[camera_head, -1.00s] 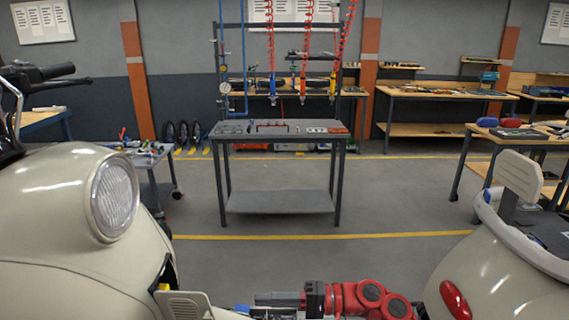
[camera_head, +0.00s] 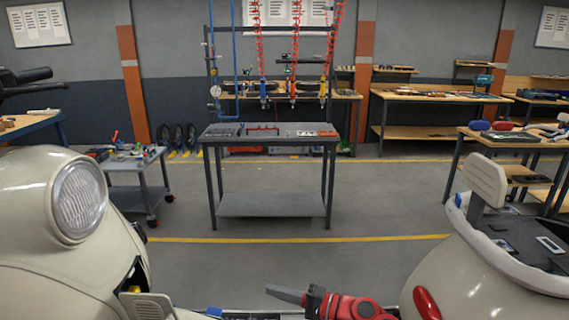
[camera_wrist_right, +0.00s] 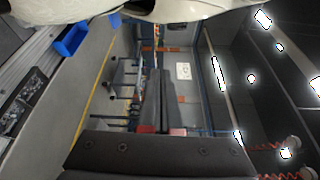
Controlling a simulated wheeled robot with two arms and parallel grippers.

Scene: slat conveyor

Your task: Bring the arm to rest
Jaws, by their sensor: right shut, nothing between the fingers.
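My right gripper (camera_head: 287,295) shows at the bottom middle of the head view, on the end of my red arm. Its dark fingers are together and empty, pointing left. In the right wrist view the closed fingers (camera_wrist_right: 160,100) reach out over the floor with nothing between them. It is in the gap between two cream scooters and touches nothing that I can see. My left gripper is not in view.
A cream scooter front (camera_head: 50,225) stands at left and a scooter rear (camera_head: 465,275) at right. A grey workbench (camera_head: 270,207) with hanging tools stands ahead across clear floor. A small cart (camera_head: 138,170) is left of it. A blue bin (camera_wrist_right: 72,38) shows in the wrist view.

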